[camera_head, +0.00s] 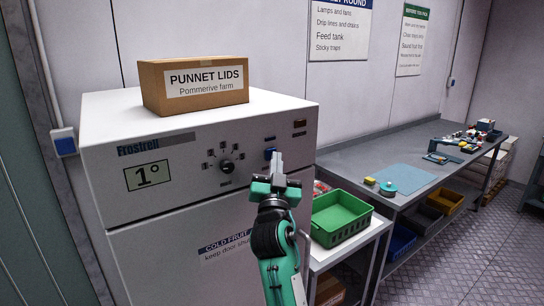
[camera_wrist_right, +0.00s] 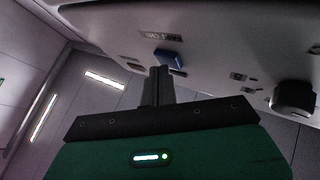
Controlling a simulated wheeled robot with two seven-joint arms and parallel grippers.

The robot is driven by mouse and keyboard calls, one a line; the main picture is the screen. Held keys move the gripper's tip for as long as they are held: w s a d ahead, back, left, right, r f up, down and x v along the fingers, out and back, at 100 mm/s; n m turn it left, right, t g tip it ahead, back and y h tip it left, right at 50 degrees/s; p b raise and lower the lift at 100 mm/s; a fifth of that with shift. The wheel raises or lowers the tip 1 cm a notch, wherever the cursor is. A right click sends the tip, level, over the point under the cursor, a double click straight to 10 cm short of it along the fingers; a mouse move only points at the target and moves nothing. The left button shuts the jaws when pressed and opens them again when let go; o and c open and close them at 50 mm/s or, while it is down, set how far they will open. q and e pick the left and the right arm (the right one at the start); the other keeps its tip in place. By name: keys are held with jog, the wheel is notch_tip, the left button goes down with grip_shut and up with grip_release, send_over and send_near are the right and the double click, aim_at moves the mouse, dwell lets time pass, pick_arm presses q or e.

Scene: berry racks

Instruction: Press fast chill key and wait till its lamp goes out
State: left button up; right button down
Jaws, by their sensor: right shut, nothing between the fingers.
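The white fridge (camera_head: 250,190) has a control panel with a blue key (camera_head: 270,153) right of a black dial (camera_head: 226,166). The blue key also shows in the right wrist view (camera_wrist_right: 168,57), beside a small label too blurred to read surely. A small dark brownish window (camera_head: 299,124) sits at the panel's upper right; I see no clear glow in it. My right gripper (camera_head: 277,160) is shut and empty, its tips right at the blue key. I cannot tell whether they touch it. My left gripper is not in view.
A cardboard box marked PUNNET LIDS (camera_head: 194,84) stands on the fridge. A green crate (camera_head: 341,220) sits on a low stand to the right. Beyond it is a grey bench (camera_head: 355,160) with small items. Floor (camera_head: 480,260) is clear at the right.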

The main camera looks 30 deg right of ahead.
jog(key=shift+w, duration=0.2)
jog(key=shift+s, duration=0.15)
dwell(0.4)
jog(key=shift+s, duration=0.75)
jog(key=shift+s+d+p, duration=0.15)
jog(key=shift+s+p, duration=0.1)
jog(key=shift+s, duration=1)
jog(key=shift+s+d+p, duration=0.1)
jog(key=shift+s+p, duration=0.1)
jog(key=shift+s, duration=1)
